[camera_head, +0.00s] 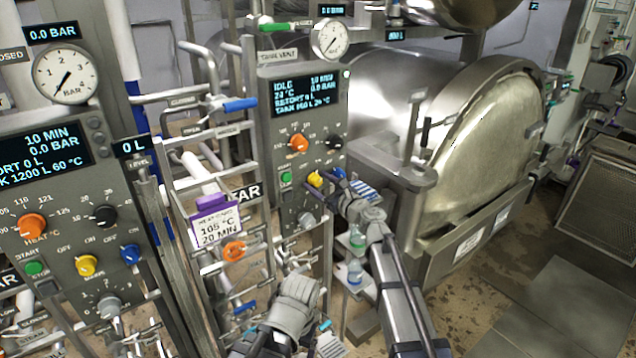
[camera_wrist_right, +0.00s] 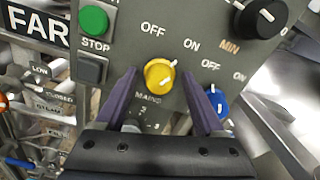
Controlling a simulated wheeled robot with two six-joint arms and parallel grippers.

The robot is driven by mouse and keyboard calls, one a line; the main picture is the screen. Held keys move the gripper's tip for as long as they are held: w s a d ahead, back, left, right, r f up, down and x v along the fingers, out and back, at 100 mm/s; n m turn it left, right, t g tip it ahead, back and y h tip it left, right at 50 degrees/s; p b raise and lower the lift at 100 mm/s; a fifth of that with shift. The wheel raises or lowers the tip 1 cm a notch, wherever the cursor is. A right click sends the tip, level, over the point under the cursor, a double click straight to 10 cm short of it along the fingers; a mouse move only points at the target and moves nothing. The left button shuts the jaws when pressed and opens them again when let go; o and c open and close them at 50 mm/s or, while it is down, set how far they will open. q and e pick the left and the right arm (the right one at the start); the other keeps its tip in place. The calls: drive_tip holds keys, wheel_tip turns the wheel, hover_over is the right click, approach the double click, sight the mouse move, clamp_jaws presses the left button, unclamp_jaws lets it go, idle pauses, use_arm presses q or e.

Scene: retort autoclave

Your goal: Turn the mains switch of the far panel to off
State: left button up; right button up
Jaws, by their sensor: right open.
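The far panel (camera_head: 262,150) is a grey upright box with a lit display. Its mains switch (camera_wrist_right: 158,76) is a round yellow knob above the word MAINS; it also shows small in the head view (camera_head: 314,179). Its white mark points up and right, toward ON, with OFF at upper left. My right gripper (camera_wrist_right: 158,86) is open, with one purple finger on each side of the knob. I cannot tell whether the fingers touch it. In the head view my right gripper (camera_head: 328,183) is at the panel's lower part. A grey wrist of mine shows at the bottom; its fingers cannot be made out.
A green start button (camera_wrist_right: 94,19), a black knob (camera_wrist_right: 259,17) and a blue knob (camera_wrist_right: 217,101) lie near the yellow one. The near panel (camera_head: 60,190) stands at left with similar knobs. A retort door (camera_head: 490,140) fills the right. Pipes and valves crowd between the panels.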

drive_tip(key=shift+w+a, duration=0.25)
drive_tip(key=shift+w, duration=0.05)
drive_tip(key=shift+c, duration=0.2)
clamp_jaws()
